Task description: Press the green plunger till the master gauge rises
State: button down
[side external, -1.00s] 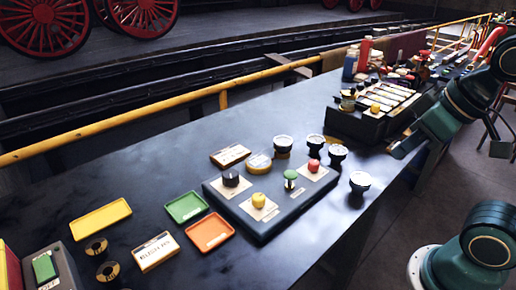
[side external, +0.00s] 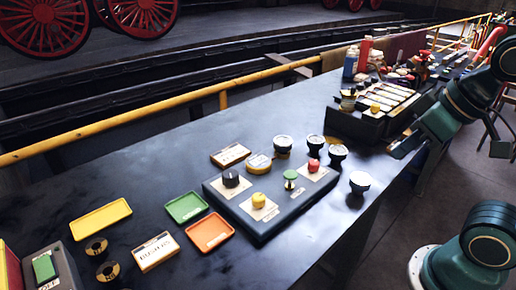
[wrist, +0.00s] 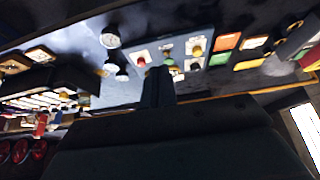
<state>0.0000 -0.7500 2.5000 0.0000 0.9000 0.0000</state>
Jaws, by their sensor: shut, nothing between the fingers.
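The green plunger (side external: 291,175) stands upright on the dark control panel (side external: 250,222), in a row with a yellow and a red button. In the wrist view a green cap (wrist: 169,56) shows just past my fingertips, partly hidden. My gripper (side external: 397,151) is at the right edge of the bench in the side view, well away from the plunger and touching nothing visible. Its dark fingers (wrist: 158,72) are together and empty in the wrist view. Several round white-faced gauges, one of them at the panel's right (side external: 360,181), stand around the panel. I cannot tell which is the master gauge, and their needles are unreadable.
A black knob (side external: 231,179), a yellow button (side external: 259,198) and a red button (side external: 314,164) share the panel. Yellow (side external: 100,219), green (side external: 186,207) and orange (side external: 210,232) trays lie to the left. A dark rack (side external: 357,124) stands beyond. A yellow rail runs behind the bench.

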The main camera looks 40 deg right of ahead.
jog(key=m+t+y, duration=0.2)
jog(key=y, duration=0.3)
send_over(295, 174)
notch_tip(295, 174, down, 7)
jog(key=shift+f, duration=0.15)
dwell(0.4)
jog(key=shift+f, duration=0.1)
jog(key=shift+f, duration=4.3)
